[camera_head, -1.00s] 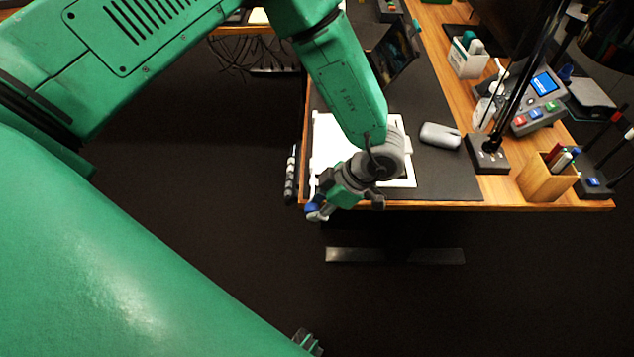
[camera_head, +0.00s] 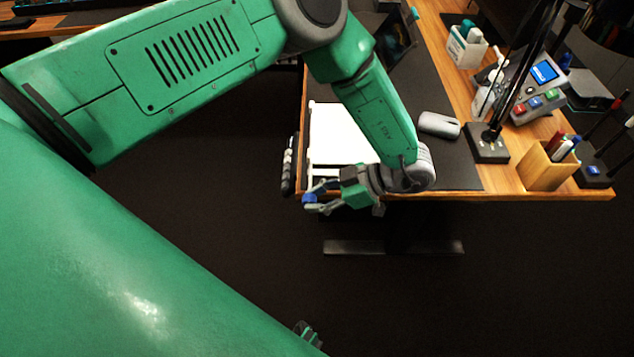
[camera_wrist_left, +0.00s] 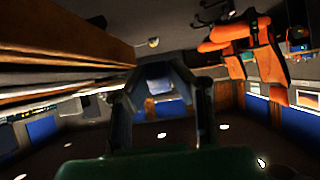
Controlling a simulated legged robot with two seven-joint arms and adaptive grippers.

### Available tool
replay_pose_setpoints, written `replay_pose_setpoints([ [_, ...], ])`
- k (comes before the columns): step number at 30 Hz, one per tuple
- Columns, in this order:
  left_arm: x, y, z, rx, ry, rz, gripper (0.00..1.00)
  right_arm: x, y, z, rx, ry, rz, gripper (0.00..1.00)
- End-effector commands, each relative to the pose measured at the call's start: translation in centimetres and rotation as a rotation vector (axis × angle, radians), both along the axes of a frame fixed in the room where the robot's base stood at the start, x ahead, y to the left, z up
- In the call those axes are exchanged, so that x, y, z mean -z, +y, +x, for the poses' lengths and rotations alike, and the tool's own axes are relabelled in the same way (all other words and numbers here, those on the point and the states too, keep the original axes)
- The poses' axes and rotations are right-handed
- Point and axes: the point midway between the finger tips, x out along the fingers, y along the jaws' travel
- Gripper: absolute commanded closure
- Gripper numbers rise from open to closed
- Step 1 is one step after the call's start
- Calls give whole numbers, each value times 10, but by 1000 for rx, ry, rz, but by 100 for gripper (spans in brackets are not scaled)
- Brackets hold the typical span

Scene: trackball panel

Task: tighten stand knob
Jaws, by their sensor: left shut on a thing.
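A small blue knob (camera_head: 309,198) sits just below the front left corner of the desk in the head view. My left gripper (camera_head: 318,198) reaches it from the right and is shut on it, with the fingers pointing left. The stand behind the knob is largely hidden.
The wooden desk (camera_head: 455,197) carries a white sheet or panel (camera_head: 340,135), a grey mouse (camera_head: 439,125), a lamp base (camera_head: 487,142), a pen holder (camera_head: 546,167) and a button box (camera_head: 540,92). A dark roll-like row (camera_head: 288,165) hangs at the desk's left edge. The floor in front is clear.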

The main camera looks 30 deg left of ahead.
Motion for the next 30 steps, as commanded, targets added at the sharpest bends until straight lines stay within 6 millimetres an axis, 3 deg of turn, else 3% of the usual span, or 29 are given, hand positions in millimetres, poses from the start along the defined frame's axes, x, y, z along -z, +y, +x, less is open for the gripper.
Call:
replay_pose_setpoints([
  [7, -2, 2, 1, 1, 1, 7, 100, 0, 0, 0, 0, 0, 0, 60],
  [8, -2, 2, 1, 1, 1, 7, 77, 0, 0, 0, 0, 0, 0, 60],
  [9, -2, 2, 1, 0, 0, 6, 64, 0, 0, 0, 0, 0, 0, 60],
  [22, -5, -6, 5, 0, -3, 3, 64, -1, 0, -2, 0, -3, 0, 60],
  [30, -32, -45, 28, 0, -4, 3, 64, -1, 0, -2, 0, -3, 0, 60],
])
